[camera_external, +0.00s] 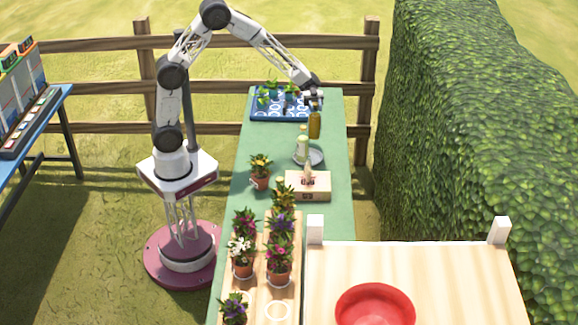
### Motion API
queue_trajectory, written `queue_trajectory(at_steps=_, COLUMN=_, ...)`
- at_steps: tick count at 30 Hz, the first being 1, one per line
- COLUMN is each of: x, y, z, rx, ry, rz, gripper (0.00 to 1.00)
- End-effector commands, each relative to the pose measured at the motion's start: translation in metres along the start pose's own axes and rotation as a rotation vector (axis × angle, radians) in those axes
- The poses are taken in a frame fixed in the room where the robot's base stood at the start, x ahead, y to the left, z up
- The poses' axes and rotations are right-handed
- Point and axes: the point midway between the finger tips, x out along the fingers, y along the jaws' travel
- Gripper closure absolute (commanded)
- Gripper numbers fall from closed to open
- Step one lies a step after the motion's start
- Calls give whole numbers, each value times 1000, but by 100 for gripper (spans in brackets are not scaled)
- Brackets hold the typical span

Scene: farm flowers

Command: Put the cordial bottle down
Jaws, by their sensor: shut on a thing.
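The cordial bottle (314,126) is amber-brown and upright, seen near the far right part of the green table. My gripper (314,104) is shut on its top and holds it from above. The bottle's lower end appears just above or behind a grey round tray (315,157). I cannot tell whether its base touches anything. A pale green-white bottle (301,149) stands on the tray's left side, close to the held bottle.
A blue seedling tray (256,117) lies at the table's far end. A wooden box (319,191) and a potted plant (260,178) stand nearer. Several potted flowers fill a wooden rack (256,298). The green tabletop (337,139) is clear at right; a red bowl (374,306) is in front.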

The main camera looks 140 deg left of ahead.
Motion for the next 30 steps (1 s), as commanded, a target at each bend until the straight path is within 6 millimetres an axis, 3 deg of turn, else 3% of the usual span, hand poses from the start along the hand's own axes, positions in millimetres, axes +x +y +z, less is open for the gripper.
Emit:
queue_trajectory(at_steps=13, x=7, y=-1, z=34, rx=0, ry=0, rz=-1, gripper=100)
queue_trajectory(at_steps=30, x=10, y=0, z=49, rx=-2, ry=0, rz=-1, gripper=100)
